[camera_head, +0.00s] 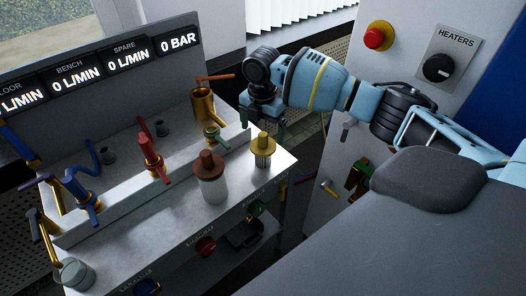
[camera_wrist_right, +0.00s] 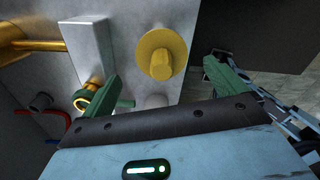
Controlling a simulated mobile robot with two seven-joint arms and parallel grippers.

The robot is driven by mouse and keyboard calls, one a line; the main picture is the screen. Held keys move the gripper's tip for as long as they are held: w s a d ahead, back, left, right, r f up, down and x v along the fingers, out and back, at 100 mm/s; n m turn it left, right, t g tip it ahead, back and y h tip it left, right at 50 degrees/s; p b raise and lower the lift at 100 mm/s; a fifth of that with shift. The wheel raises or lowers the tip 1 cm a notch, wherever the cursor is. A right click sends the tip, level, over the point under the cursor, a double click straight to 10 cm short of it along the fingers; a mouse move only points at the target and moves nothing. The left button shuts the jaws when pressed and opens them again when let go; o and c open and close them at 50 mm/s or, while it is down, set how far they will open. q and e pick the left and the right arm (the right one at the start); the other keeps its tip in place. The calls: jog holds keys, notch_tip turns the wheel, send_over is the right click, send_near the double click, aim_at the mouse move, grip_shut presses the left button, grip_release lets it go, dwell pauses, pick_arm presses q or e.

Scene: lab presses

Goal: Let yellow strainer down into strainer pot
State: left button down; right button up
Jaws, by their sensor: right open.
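The yellow strainer (camera_head: 264,147) has a yellow knobbed cap and a pale ridged body. It stands upright near the right corner of the grey bench. In the right wrist view its round cap (camera_wrist_right: 174,42) shows from above. My right gripper (camera_head: 263,116) is above and behind it in the head view. In the right wrist view the open green fingers (camera_wrist_right: 163,72) point toward the cap, with nothing held between them. A brass pot (camera_head: 203,107), apparently the strainer pot, stands on the raised back ledge with an orange lever above it. My left gripper is not in view.
A red-capped strainer (camera_head: 210,178) stands left of the yellow one. A green-handled brass valve (camera_head: 213,136) is close behind. Red (camera_head: 152,160) and blue (camera_head: 82,193) valves and a glass beaker (camera_head: 74,273) are farther left. The front bench top has bare room.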

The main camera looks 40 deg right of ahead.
aim_at(263, 134)
notch_tip(263, 134, down, 4)
jog(key=shift+s+d+f, duration=0.1)
jog(key=shift+d+f, duration=0.05)
jog(key=shift+f, duration=0.1)
jog(key=c, duration=1.4)
